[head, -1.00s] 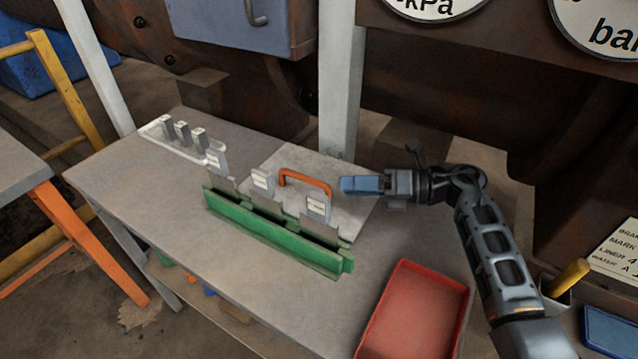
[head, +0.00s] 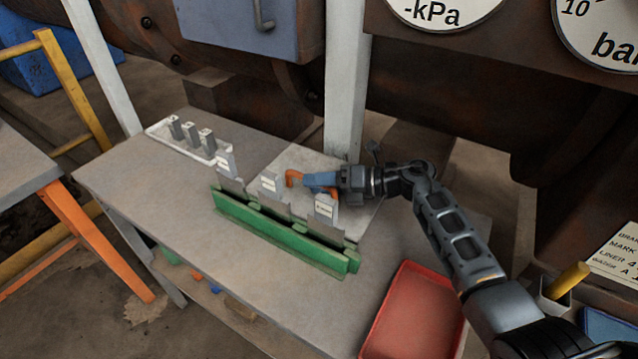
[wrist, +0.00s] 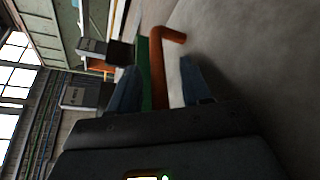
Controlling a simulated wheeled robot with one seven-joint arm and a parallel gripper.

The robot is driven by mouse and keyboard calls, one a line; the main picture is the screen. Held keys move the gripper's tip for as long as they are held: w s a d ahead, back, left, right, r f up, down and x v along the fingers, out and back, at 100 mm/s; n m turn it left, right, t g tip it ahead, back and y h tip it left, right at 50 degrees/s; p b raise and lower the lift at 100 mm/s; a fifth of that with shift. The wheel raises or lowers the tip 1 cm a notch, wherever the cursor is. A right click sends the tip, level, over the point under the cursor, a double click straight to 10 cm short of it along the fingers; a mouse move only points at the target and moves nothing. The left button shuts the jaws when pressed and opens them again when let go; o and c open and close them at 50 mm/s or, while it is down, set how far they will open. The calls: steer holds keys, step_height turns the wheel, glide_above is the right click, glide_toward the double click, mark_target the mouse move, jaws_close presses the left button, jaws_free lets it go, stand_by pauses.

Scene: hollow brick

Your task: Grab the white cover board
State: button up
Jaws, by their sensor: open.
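The white cover board (head: 310,162) lies on the table behind the green rail, pale and flat, with an orange handle (head: 292,178) standing on it. My gripper (head: 308,180) is at the handle, its blue fingers overlapping it in the head view. In the wrist view the handle (wrist: 158,65) runs between the two open fingers (wrist: 160,85), and I see no clear contact. The board's surface (wrist: 230,50) also fills the right of the wrist view. My gripper and arm hide part of the handle and the board's right side.
A green rail (head: 280,238) with several upright grey plates and labelled blocks stands in front of the board. A white tray (head: 160,130) with grey blocks is at the table's back left. A red tray (head: 415,310) lies front right. The table's left front is clear.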

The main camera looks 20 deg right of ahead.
jaws_close()
stand_by(0.4)
